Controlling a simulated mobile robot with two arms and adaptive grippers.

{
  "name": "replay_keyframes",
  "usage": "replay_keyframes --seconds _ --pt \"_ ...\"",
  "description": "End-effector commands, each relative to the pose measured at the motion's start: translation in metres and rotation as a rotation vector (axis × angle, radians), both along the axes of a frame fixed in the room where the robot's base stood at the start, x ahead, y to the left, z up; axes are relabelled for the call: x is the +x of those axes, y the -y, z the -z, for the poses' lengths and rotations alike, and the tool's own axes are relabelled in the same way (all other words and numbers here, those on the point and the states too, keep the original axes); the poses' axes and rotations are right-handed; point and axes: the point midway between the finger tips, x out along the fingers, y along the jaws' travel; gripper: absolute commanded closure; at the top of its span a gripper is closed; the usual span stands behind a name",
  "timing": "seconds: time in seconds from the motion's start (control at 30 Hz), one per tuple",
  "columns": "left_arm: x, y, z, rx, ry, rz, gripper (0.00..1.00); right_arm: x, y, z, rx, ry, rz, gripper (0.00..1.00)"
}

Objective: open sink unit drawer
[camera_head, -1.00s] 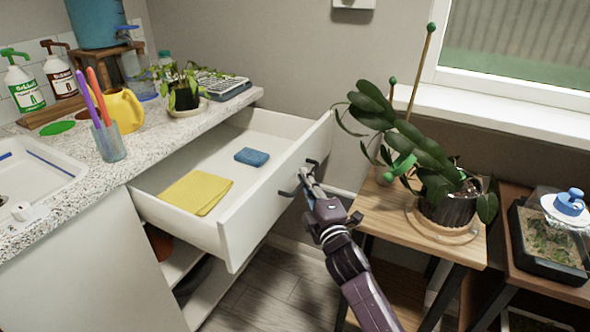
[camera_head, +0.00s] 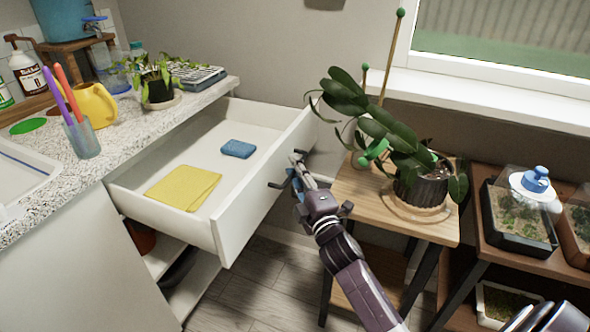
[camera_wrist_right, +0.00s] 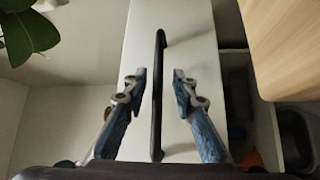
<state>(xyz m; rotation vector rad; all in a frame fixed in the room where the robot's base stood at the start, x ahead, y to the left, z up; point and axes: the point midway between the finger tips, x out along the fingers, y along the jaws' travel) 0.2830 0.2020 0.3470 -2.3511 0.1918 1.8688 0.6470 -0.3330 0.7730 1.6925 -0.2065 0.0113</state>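The sink unit drawer (camera_head: 250,195) is a white drawer under the speckled worktop. It is pulled well out, and its inside shows. Its dark bar handle (camera_wrist_right: 159,95) runs upright through the middle of the right wrist view. My right gripper (camera_head: 298,172) is at the drawer front by the handle. In the right wrist view its two blue-padded fingers (camera_wrist_right: 158,88) are apart, one on each side of the handle, with gaps between them and the bar. My left gripper is not in view.
A yellow cloth (camera_head: 183,187) and a blue sponge (camera_head: 238,149) lie in the drawer. A wooden stand (camera_head: 362,205) with a potted orchid (camera_head: 421,186) is close to the right of my right gripper. Bare floor (camera_head: 270,280) shows below the drawer.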

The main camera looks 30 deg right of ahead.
Motion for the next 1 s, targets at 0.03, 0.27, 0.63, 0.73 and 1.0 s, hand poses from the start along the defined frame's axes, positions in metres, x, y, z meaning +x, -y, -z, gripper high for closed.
replay_keyframes --seconds 0.03,0.27,0.63,0.73,1.0 --pt "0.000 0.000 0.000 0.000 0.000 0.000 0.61 0.000 0.000 -0.001 0.000 0.001 0.000 0.74" --pt "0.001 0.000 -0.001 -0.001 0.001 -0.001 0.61 -0.001 0.000 -0.001 0.000 0.002 0.000 0.74" --pt "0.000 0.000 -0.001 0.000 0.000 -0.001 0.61 -0.055 -0.007 0.008 0.001 -0.002 0.001 0.74" --pt "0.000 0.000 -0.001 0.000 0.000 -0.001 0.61 -0.075 -0.010 0.010 0.001 0.000 0.001 0.74" --pt "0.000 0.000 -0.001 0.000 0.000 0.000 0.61 -0.111 -0.014 0.015 0.001 0.000 0.001 0.74"
